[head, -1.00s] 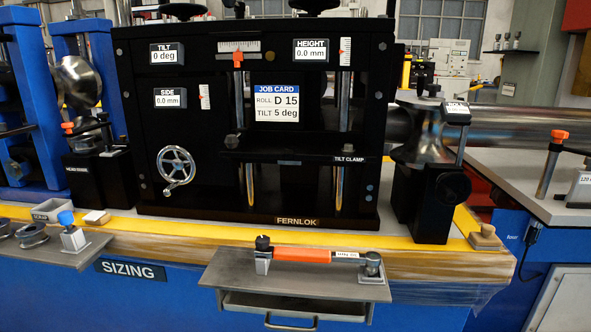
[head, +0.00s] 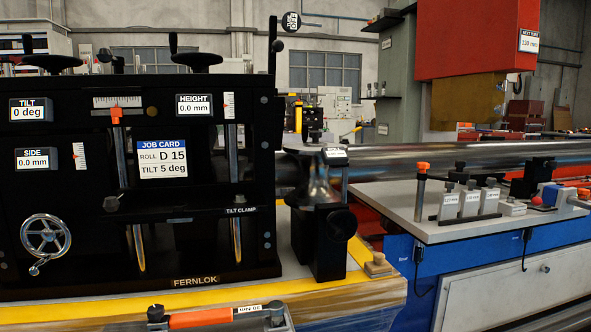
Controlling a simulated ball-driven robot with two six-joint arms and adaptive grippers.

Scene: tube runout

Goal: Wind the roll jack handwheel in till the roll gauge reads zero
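A black stand (head: 318,245) with a shiny metal roll (head: 320,188) is right of the black FERNLOK machine (head: 150,245) in the head view. A dark round handwheel or knob (head: 341,224) is on the stand's front. A small tilted white-faced gauge (head: 335,156) sits on top of a post there; its reading is too small to tell. I cannot tell for sure that these are the roll jack handwheel and roll gauge. A silver spoked handwheel (head: 46,237) is on the machine's lower left. Neither gripper shows.
A long metal tube (head: 400,162) runs right from behind the stand. A grey bench (head: 410,205) with an orange-capped post (head: 421,190) and several small blocks is at right. An orange-handled tool (head: 200,318) lies on the front shelf.

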